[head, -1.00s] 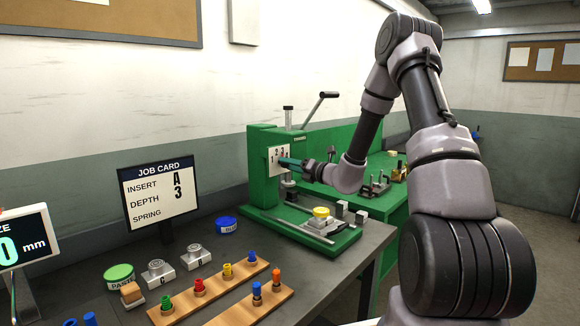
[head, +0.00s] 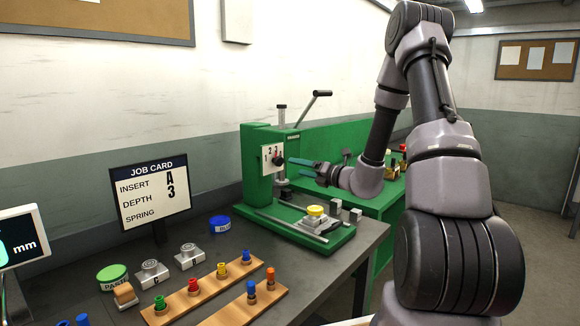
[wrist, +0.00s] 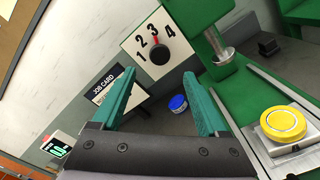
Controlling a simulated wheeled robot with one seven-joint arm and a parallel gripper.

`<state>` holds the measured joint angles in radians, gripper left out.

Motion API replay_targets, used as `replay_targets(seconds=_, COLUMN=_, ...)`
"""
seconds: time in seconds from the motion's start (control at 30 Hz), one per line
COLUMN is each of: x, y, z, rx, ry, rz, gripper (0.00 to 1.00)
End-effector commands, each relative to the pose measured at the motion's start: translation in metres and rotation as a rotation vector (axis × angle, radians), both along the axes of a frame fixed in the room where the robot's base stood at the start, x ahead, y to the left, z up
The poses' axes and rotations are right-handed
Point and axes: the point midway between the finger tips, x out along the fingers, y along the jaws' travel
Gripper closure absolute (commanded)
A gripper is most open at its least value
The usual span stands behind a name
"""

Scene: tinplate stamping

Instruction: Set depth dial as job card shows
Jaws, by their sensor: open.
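The job card (head: 152,192) stands on the bench and reads INSERT A, DEPTH 3; the SPRING line shows no readable value. The depth dial (wrist: 159,52) is a dark knob on a white plate numbered 1 to 4, on the green press (head: 262,180). In the wrist view its red pointer mark is at the 3. The dial also shows small in the head view (head: 278,159). My gripper (head: 292,168) is open and empty, to the right of the dial plate and apart from it. In the wrist view the teal fingers (wrist: 163,100) stand wide apart below the dial.
A yellow round piece (head: 316,211) sits on the press bed. A blue tin (head: 220,224), a green paste tin (head: 112,276) and two metal inserts stand on the bench. Wooden racks (head: 212,290) hold coloured pegs. The press lever (head: 318,95) sticks up above the press.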

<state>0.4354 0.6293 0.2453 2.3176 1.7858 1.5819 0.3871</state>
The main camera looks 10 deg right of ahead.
Motion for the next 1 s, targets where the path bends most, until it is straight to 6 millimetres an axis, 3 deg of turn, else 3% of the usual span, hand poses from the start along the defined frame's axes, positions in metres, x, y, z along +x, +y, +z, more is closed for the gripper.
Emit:
replay_targets(seconds=0.23, x=-0.023, y=-0.017, z=0.0, rx=-0.002, ry=0.001, rz=-0.001, gripper=0.23)
replay_targets(seconds=0.63, x=-0.026, y=-0.015, z=0.003, rx=-0.011, ry=-0.007, rz=0.012, gripper=0.23)
replay_targets(seconds=0.77, x=-0.041, y=0.009, z=0.025, rx=-0.108, ry=-0.066, rz=0.119, gripper=0.23)
replay_targets(seconds=0.83, x=-0.058, y=0.031, z=0.043, rx=-0.211, ry=-0.128, rz=0.223, gripper=0.23)
replay_targets(seconds=1.0, x=-0.123, y=0.082, z=0.082, rx=-0.549, ry=-0.329, rz=0.532, gripper=0.23)
